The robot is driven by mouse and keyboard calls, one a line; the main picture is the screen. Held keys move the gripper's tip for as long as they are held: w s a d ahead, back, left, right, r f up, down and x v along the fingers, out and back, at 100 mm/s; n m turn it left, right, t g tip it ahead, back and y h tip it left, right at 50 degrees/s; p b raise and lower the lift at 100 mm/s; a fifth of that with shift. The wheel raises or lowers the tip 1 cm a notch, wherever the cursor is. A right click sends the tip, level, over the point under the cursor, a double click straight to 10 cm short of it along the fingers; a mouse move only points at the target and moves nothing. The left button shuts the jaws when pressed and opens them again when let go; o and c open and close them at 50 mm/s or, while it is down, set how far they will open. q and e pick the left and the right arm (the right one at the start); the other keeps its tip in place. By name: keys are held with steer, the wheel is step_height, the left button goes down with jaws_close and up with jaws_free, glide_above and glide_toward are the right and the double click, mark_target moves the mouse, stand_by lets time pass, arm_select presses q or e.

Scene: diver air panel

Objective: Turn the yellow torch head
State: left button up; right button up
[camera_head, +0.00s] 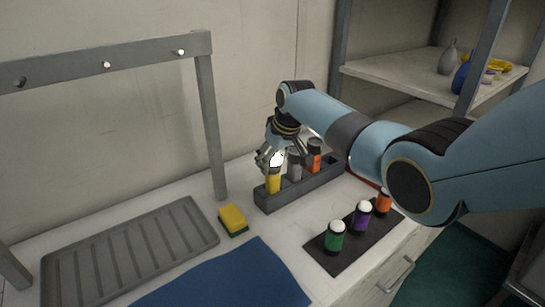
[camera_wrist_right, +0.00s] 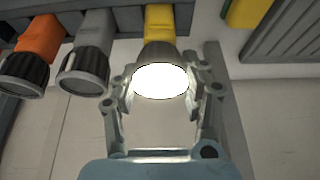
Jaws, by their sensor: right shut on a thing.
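The yellow torch (camera_head: 273,184) stands in the left end of the grey rack (camera_head: 325,183), and its head (camera_head: 277,160) glows bright white. In the right wrist view the lit torch head (camera_wrist_right: 160,81) sits between the two fingers of my right gripper (camera_wrist_right: 162,95), which is shut on it. The gripper (camera_head: 272,160) also shows in the head view, reaching over the rack. A grey torch (camera_wrist_right: 85,60) and an orange torch (camera_wrist_right: 32,55) stand beside it in the rack, both unlit. My left gripper is not in view.
A yellow-green sponge (camera_head: 233,220), ribbed grey tray (camera_head: 205,228) and blue cloth (camera_head: 225,280) lie left. A peg frame (camera_head: 212,130) rises behind.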

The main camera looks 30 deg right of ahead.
stand_by(0.3)
steer(key=o, duration=1.2)
steer(key=shift+c, duration=0.2)
steer(key=v, duration=1.2)
